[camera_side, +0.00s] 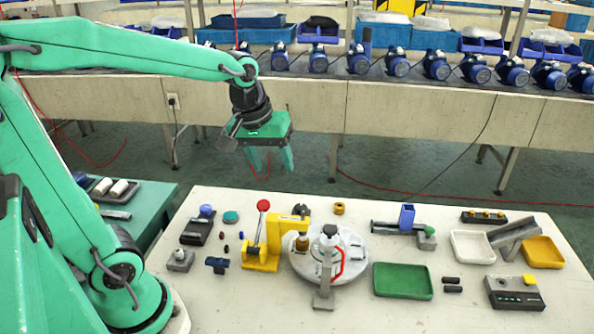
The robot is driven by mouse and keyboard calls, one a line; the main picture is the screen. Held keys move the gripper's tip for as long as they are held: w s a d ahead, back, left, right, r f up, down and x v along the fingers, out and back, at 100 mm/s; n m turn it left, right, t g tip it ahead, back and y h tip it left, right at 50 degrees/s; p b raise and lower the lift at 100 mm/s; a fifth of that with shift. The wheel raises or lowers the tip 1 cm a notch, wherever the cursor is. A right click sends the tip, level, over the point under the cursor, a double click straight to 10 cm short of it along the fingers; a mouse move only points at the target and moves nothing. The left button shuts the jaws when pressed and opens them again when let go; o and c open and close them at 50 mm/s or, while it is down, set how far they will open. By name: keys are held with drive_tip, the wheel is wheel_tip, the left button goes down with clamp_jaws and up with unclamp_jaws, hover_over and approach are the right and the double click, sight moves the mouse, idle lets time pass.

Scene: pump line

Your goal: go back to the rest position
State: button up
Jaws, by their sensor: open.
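My gripper (268,158) hangs in the air beyond the far left part of the white table (360,203), pointing down. Its two green fingers are apart, with nothing seen between them. My green arm reaches in from the left, with its forearm running across the top left of the picture. The gripper is clear of everything on the table. No object of the task is named.
Below stand a yellow press (262,252) with a red-knobbed lever and a round grey turntable (300,264). To the right are a green tray (403,281), a white tray (473,248), a yellow tray (543,252) and a grey button box (514,293). A conveyor (390,118) with blue pumps runs behind.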

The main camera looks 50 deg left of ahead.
drive_tip(key=s+d+m+t, duration=0.2)
drive_tip(key=s+d+m, duration=0.1)
drive_tip(key=s+m, duration=0.4)
drive_tip(key=shift+s+r, duration=0.45)
drive_tip(key=shift+s, duration=1.35)
